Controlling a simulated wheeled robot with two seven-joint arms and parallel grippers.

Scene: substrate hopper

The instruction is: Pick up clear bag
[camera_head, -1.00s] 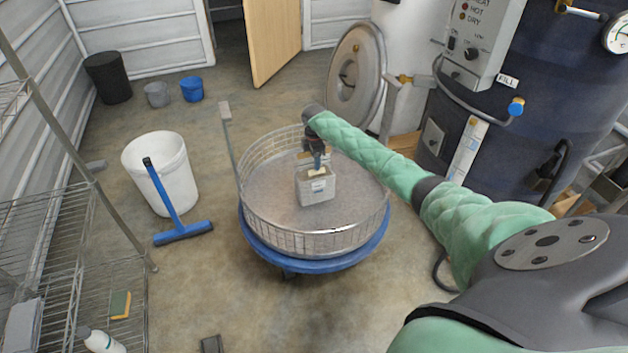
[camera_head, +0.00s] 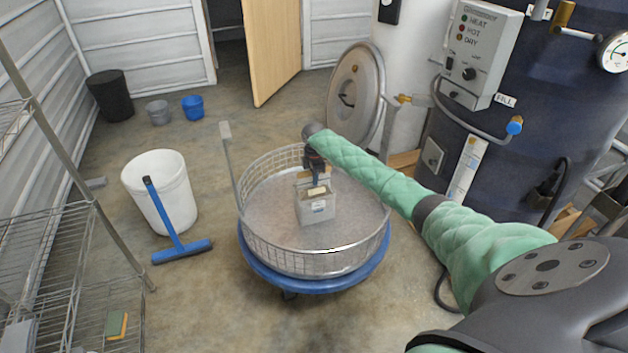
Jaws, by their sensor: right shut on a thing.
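A clear bag (camera_head: 318,209) with pale contents and a small label is over the round wire basket (camera_head: 300,262), near its middle. My right gripper (camera_head: 317,184) reaches in from the right and is shut on the bag's top from above. The bag hangs upright below the fingers. I cannot tell whether its bottom touches the basket floor. The fingertips are small and partly hidden by the wrist. My left gripper is not in view.
The basket sits on a blue wheeled dolly (camera_head: 313,285). A wire shelf (camera_head: 45,230) is at far left. A dark blue boiler (camera_head: 560,100) with a control box (camera_head: 480,50) stands right.

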